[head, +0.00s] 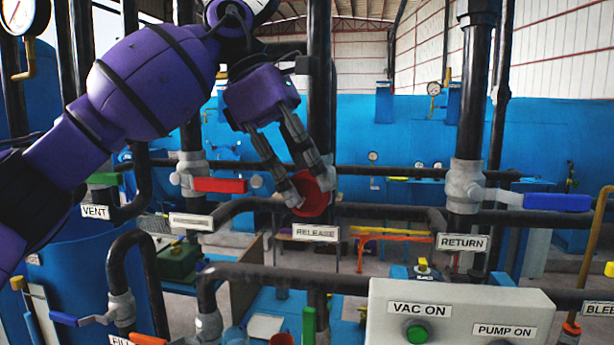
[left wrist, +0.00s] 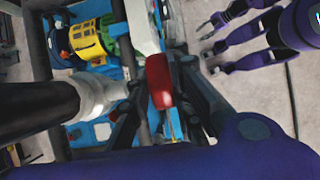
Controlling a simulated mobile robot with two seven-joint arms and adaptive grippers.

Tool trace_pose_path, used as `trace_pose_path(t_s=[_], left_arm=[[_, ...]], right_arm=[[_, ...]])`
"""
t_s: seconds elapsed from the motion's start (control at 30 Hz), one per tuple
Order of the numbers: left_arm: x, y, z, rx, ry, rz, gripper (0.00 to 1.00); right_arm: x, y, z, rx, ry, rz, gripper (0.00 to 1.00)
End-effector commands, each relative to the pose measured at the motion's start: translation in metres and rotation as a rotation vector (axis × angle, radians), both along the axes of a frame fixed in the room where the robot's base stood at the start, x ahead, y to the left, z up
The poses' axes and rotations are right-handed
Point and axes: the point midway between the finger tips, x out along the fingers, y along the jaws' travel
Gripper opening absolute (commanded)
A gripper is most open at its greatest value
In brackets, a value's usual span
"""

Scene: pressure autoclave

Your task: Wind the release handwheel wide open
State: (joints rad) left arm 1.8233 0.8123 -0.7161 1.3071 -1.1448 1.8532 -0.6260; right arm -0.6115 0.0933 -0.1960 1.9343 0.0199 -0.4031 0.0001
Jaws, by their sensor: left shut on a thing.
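The red release handwheel (head: 314,194) sits on the pipework just above the RELEASE label (head: 315,233). My left gripper (head: 309,185) comes down from above and is shut on the handwheel, with a finger on either side of it. In the left wrist view the red wheel (left wrist: 159,82) shows nearly edge-on between dark fingers. The fingers hide part of its rim. My right gripper (left wrist: 212,47) shows at the upper right of the left wrist view, fingers spread and empty, apart from the wheel.
A blue-handled valve (head: 557,202) is at the right by the RETURN label (head: 463,242). Dark pipes run close around the wheel. A control box (head: 455,315) stands low in front.

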Motion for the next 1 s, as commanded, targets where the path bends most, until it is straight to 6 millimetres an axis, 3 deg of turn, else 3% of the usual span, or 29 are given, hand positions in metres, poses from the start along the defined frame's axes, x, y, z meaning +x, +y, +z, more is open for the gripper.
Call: trace_pose_path(t_s=[0.6,1.0], left_arm=[[0.003,0.012,-0.005,-0.445,0.089,0.003,0.00],[0.003,0.014,-0.003,-0.567,0.108,0.002,0.00]], right_arm=[[-0.011,-0.003,-0.015,-0.006,0.026,-0.003,0.40],[-0.007,-0.003,-0.017,-0.006,0.019,-0.005,0.40]])
